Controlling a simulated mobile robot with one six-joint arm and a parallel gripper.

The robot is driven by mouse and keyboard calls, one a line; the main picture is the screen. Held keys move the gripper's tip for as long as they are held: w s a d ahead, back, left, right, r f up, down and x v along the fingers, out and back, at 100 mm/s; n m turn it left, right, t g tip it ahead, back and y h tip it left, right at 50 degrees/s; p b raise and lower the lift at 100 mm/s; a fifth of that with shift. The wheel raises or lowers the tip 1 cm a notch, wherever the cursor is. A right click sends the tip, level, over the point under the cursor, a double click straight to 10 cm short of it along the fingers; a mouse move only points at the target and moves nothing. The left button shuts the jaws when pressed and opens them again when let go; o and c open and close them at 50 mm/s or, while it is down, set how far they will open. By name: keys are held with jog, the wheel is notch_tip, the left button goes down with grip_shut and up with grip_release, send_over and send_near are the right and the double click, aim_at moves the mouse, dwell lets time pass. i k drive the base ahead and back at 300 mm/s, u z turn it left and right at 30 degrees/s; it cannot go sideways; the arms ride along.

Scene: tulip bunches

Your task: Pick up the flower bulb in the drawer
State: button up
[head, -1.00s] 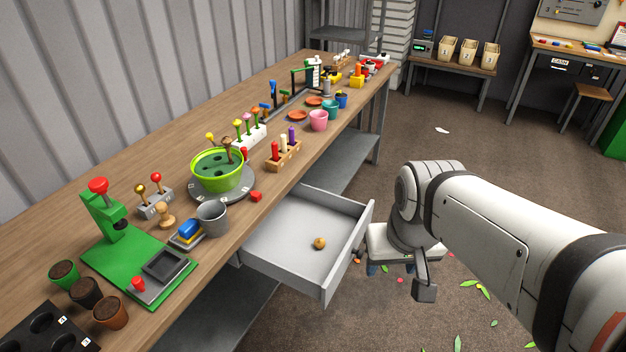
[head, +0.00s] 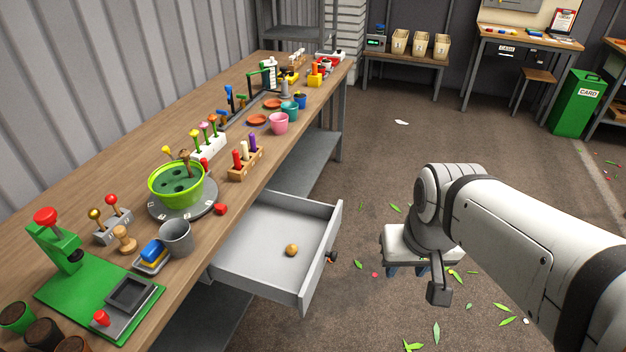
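The flower bulb (head: 292,250) is small, round and golden brown. It lies on the floor of the open grey drawer (head: 262,238), towards the drawer's front right. The drawer is pulled out from under the wooden workbench. My white arm reaches in from the right, and its dark end part, my gripper (head: 439,292), hangs over the floor to the right of the drawer, apart from the bulb. Its fingers cannot be made out.
The workbench (head: 120,165) holds a green pot (head: 176,184), a grey cup (head: 176,237) and a green press (head: 85,265) beside the drawer. A white-topped stool (head: 395,245) stands behind my arm. Leaves litter the floor. The space above the drawer is clear.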

aim_at(291, 249)
jog(key=z, duration=1.65)
jog(key=i, duration=2.05)
jog(key=u, duration=0.9)
jog(key=k, duration=0.05)
jog(key=u, duration=3.1)
jog(key=i, duration=0.95)
jog(key=z, duration=0.05)
